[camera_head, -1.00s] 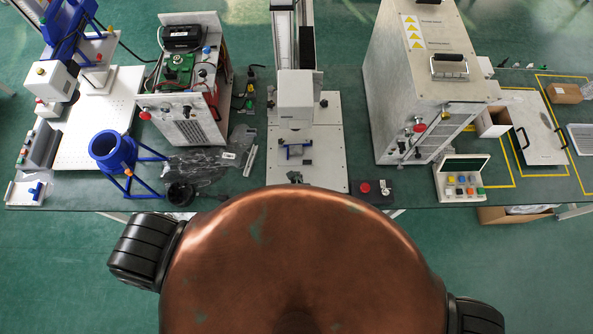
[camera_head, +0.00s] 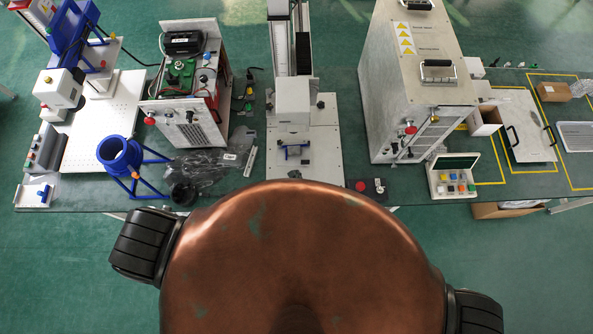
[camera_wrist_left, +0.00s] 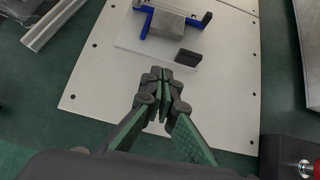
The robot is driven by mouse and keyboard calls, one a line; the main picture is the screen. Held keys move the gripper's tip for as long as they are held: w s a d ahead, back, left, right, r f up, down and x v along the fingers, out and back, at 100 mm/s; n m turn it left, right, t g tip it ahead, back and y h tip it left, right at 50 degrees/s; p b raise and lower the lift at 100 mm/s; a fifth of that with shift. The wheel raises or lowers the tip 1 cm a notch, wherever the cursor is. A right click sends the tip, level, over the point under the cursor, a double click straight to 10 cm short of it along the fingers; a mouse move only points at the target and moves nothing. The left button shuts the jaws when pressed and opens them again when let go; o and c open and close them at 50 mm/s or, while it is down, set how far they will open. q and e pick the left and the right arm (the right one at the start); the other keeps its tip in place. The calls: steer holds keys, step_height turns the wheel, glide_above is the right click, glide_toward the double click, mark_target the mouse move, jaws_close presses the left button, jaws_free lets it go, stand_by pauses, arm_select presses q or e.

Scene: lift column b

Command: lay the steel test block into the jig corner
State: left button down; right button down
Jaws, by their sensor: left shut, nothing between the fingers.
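In the left wrist view, a grey steel-looking block (camera_wrist_left: 166,23) lies between the blue bars of the jig (camera_wrist_left: 144,22) on a pale plate (camera_wrist_left: 105,55). I cannot tell whether it touches the bars. A small dark block (camera_wrist_left: 188,57) lies on the plate in front of it. My left gripper (camera_wrist_left: 163,92) is shut and empty, its fingertips nearer the camera than the dark block in the picture. In the head view the jig (camera_head: 287,153) shows small below the middle station's white head, partly hidden. My right gripper is in neither current view.
The white station head (camera_head: 292,122) overhangs the jig. A red-button box (camera_head: 366,187) stands right of the plate, a black bag (camera_head: 205,170) and blue ring stand (camera_head: 119,157) left. A tall grey cabinet (camera_head: 415,80) stands to the right. The plate's front is clear.

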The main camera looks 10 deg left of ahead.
mark_target(294, 156)
arm_select(q)
steer(key=b+x, duration=0.6)
steer(key=x, duration=0.1)
steer(key=shift+s+d+f, duration=0.1)
steer(key=w+b, duration=0.1)
steer(key=w+a+b, duration=0.1)
steer(key=w, duration=0.1)
steer(key=shift+w+a+b, duration=0.2)
steer(key=shift+w+b, duration=0.1)
steer(key=shift+w, duration=0.2)
